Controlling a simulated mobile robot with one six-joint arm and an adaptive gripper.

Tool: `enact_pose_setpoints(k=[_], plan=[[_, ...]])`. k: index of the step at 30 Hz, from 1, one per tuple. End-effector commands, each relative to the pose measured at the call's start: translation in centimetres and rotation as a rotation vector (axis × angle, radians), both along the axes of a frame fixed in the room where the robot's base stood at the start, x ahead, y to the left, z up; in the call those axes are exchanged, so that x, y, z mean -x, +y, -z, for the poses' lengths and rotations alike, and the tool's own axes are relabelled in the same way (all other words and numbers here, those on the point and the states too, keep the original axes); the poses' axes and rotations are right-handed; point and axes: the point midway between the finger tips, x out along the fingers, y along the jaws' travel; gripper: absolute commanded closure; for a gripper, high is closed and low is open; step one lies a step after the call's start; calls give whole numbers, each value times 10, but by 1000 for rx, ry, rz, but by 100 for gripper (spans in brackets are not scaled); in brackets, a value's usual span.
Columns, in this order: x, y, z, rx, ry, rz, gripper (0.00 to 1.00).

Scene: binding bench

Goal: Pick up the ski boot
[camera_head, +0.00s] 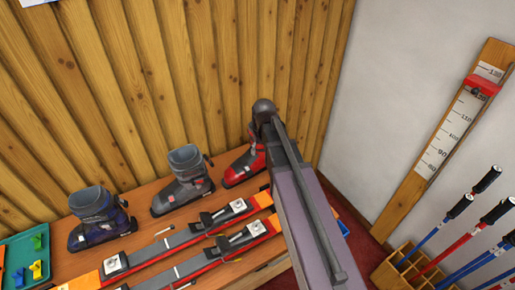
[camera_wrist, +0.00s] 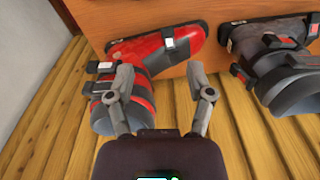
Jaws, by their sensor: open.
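Three ski boots stand in a row on the wooden bench (camera_head: 150,190): a dark blue-purple one (camera_head: 97,222) at left, a grey one (camera_head: 183,182) in the middle and a red one (camera_head: 240,167) at right, partly hidden by my arm. In the wrist view the red boot (camera_wrist: 165,52) lies ahead, its cuff behind the left finger. The grey boot (camera_wrist: 268,60) is to the right. My gripper (camera_wrist: 166,86) is open with nothing held between its fingers. The red boot's sole end is beyond the fingertips; contact cannot be told. The gripper's fingers are hidden in the head view.
Skis with bindings (camera_head: 185,240) lie along the front of the bench. A green tray (camera_head: 25,255) with small coloured pieces is at far left. A plank wall (camera_head: 150,80) stands close behind the boots. A ski pole rack (camera_head: 405,265) and measuring board (camera_head: 455,125) are at right.

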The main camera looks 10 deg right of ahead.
Motion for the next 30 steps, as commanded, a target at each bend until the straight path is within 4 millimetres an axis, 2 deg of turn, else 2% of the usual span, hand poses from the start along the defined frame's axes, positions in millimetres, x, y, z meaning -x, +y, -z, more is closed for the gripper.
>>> enact_pose_setpoints(k=[1, 3, 9, 12, 18, 30], plan=[[-27, -1, -21, -3, -10, -21, 32], [-52, -2, -35, -4, -22, -56, 32], [-109, -3, -65, -8, -57, -139, 32], [-127, -4, -74, -8, -68, -167, 32], [-142, -6, -80, -9, -80, -194, 32], [-142, -6, -79, -9, -80, -194, 32]])
